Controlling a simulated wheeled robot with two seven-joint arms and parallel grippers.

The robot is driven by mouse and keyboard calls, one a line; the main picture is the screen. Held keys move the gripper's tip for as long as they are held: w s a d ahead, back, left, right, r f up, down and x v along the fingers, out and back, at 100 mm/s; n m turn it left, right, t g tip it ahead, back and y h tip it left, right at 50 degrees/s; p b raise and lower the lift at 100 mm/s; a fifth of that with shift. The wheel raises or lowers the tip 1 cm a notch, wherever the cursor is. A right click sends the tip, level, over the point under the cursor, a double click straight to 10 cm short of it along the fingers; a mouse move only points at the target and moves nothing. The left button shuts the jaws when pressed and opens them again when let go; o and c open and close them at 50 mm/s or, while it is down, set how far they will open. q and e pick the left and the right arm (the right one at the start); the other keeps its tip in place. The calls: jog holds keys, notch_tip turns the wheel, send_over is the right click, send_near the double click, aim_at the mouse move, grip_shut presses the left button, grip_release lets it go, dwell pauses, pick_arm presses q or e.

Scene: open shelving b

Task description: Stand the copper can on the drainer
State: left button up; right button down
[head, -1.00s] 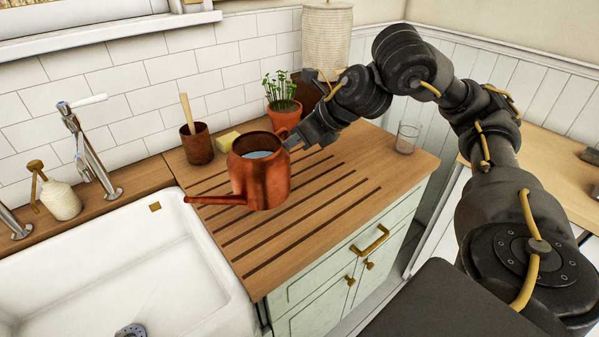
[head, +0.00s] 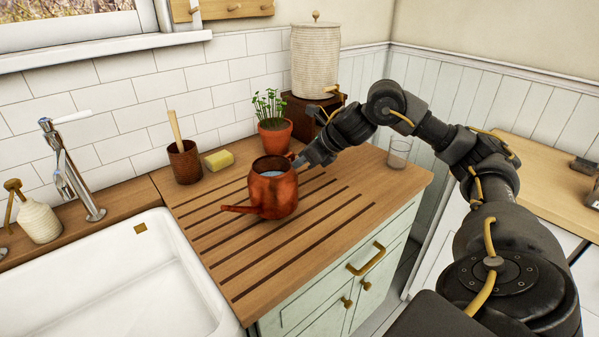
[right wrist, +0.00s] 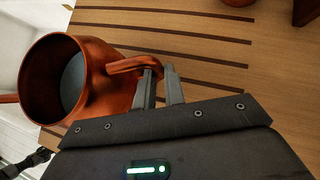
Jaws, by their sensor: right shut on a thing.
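The copper can (head: 273,194) is upright over the grooved wooden drainer (head: 225,263), its spout pointing left towards the sink. Its base looks at or very near the slats; I cannot tell for certain whether it touches. Water shows inside its open top. My right gripper (head: 298,161) reaches in from the right and is shut on the can's handle. In the right wrist view, the two fingers (right wrist: 160,88) are at the curved handle, and the can (right wrist: 95,80) lies to their left. My left gripper is not in view.
A potted plant (head: 274,137), a yellow sponge (head: 219,160) and a brown pot with a wooden handle (head: 184,162) stand along the back. A glass (head: 399,153) stands at the right. The white sink (head: 120,275) lies left. The drainer's front slats are clear.

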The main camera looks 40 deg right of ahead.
jog(key=shift+w+d+f, duration=0.1)
jog(key=shift+d+f, duration=0.05)
jog(key=shift+f, duration=1.4)
jog(key=c, duration=1.9)
grip_release()
jog(key=shift+f, duration=0.1)
jog(key=o, duration=0.4)
